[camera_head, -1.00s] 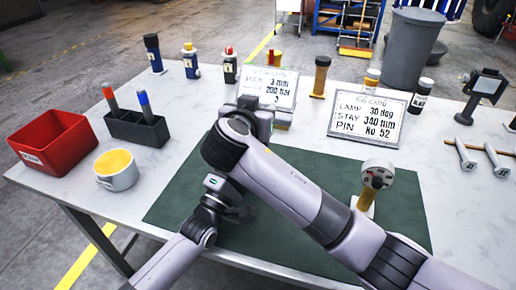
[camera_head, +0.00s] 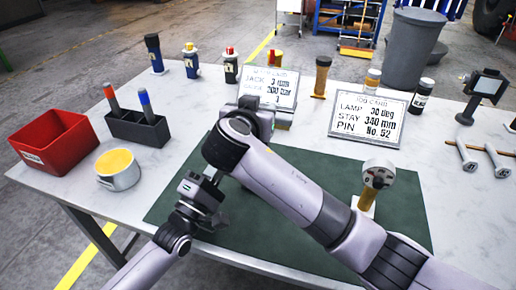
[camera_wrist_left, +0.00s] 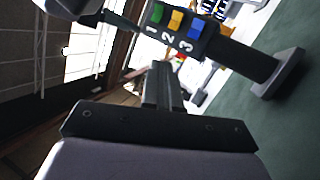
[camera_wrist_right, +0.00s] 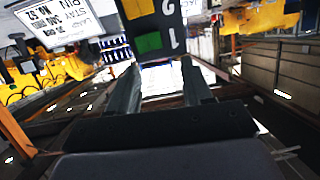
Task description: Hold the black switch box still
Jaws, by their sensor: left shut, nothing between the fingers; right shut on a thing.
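The black switch box shows in the left wrist view (camera_wrist_left: 180,32), with green, yellow and blue switches numbered 1, 2, 3. A dark post joins it to a foot on the green mat (camera_head: 300,180). My right gripper (camera_wrist_right: 158,72) is shut on the box's end by switch 1; the box also shows in the right wrist view (camera_wrist_right: 155,25). In the head view my right arm hides the box. My left gripper (camera_wrist_left: 160,75) is shut and empty, pointing toward the box but apart from it. In the head view it is low over the mat's left part (camera_head: 212,182).
A red bin (camera_head: 52,142), a pen holder (camera_head: 138,128) and a mug (camera_head: 118,170) stand at left. Job cards (camera_head: 366,115), bottles and a small lamp (camera_head: 484,90) line the back. A round-headed tool (camera_head: 377,178) stands on the mat's right.

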